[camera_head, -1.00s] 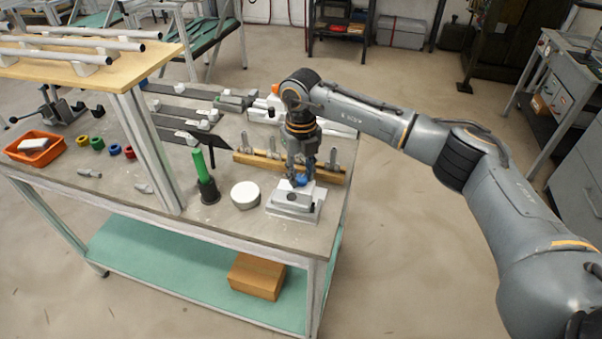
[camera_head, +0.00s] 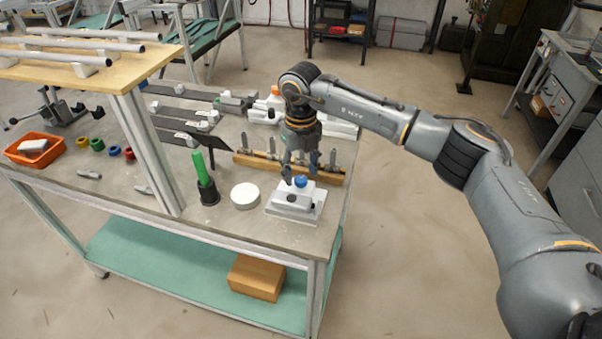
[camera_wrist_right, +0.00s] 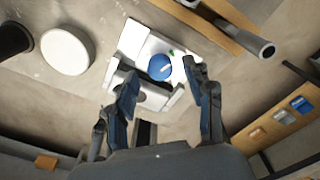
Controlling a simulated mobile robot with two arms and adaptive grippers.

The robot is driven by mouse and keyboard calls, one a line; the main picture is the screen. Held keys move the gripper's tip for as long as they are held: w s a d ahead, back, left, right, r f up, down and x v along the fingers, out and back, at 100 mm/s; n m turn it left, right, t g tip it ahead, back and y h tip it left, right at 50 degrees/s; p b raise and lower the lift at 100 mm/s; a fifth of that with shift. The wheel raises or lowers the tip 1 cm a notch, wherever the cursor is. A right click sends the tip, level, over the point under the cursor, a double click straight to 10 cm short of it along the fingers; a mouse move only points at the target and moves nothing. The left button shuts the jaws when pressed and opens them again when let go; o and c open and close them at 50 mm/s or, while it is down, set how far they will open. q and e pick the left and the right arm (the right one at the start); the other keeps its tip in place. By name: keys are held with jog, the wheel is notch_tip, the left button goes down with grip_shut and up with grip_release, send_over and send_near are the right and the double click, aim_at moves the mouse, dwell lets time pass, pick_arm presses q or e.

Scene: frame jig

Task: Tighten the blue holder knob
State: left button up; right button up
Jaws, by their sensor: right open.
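The blue holder knob (camera_head: 301,181) sits on top of a white and grey holder (camera_head: 296,202) near the right front corner of the workbench. In the right wrist view the round blue knob (camera_wrist_right: 159,67) shows on the white holder (camera_wrist_right: 135,42). My right gripper (camera_head: 301,181) is open just above and behind the knob. In the right wrist view its two fingers (camera_wrist_right: 163,80) are spread, with the knob ahead of the gap between them and apart from both. My left gripper is not in view.
A white round disc (camera_head: 245,195) and a green-handled tool in a black cup (camera_head: 208,194) stand left of the holder. A wooden rack with several grey tools (camera_head: 246,161) lies behind it. The bench edge is close on the right.

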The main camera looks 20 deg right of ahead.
aim_at(301, 179)
notch_tip(301, 179, up, 11)
jog(key=shift+f, duration=0.2)
jog(key=shift+s+f, duration=0.1)
dwell(0.4)
